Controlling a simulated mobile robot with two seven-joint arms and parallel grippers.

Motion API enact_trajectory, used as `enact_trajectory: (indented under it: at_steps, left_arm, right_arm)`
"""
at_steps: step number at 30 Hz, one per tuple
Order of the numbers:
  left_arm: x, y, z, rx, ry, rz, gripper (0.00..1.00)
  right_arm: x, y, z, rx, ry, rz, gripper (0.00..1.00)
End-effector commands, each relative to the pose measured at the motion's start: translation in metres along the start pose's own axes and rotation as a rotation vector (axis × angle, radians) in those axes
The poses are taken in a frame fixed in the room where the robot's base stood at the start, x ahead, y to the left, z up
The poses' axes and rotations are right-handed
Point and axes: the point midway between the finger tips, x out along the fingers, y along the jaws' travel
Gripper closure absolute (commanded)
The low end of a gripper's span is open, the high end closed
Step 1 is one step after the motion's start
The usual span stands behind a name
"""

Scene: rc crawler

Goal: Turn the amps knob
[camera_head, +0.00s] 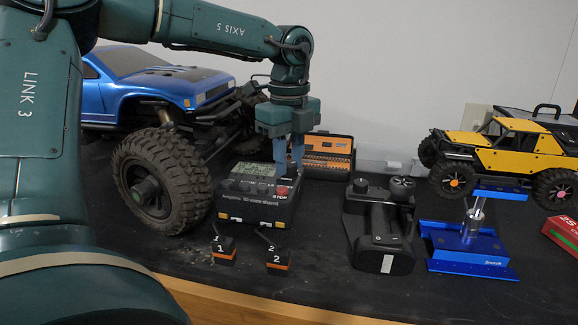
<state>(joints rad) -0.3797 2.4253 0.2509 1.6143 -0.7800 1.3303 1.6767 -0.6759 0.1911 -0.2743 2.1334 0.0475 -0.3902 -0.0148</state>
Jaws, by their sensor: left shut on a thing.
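The black charger box (255,210) stands on the dark bench, with a small display and a red STOP button on its sloped top. My left gripper (289,172) comes down from above onto the right rear part of the charger's top. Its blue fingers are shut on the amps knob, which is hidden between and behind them. The red button sits just in front of the fingers. My right gripper is not in view.
A large blue truck (165,85) stands to the left behind the charger. Two small black-orange blocks (222,250) marked 1 and 2 lie in front. A transmitter (380,225), blue stand (465,245) and yellow crawler (505,150) are to the right. An orange-black case (328,155) is behind.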

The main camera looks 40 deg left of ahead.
Motion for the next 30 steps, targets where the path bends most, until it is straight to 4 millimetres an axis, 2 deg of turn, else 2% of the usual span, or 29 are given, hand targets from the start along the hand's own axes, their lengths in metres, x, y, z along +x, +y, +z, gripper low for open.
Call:
enact_trajectory:
  at_steps: [9, 22, 23, 30]
  left_arm:
    - [-0.0001, -0.0002, -0.0004, -0.091, 0.001, -0.001, 0.98]
    - [-0.0004, -0.0002, -0.0004, -0.099, 0.001, -0.001, 0.98]
    - [-0.0004, -0.0002, -0.0004, -0.099, 0.001, -0.001, 0.73]
    - [-0.0002, -0.0001, -0.0003, -0.098, 0.001, 0.000, 0.54]
  right_arm:
    - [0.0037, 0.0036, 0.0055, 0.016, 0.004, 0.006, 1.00]
    - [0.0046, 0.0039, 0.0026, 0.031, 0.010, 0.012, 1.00]
    - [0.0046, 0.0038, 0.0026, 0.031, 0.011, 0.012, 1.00]
    - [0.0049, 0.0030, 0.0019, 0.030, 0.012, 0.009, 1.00]
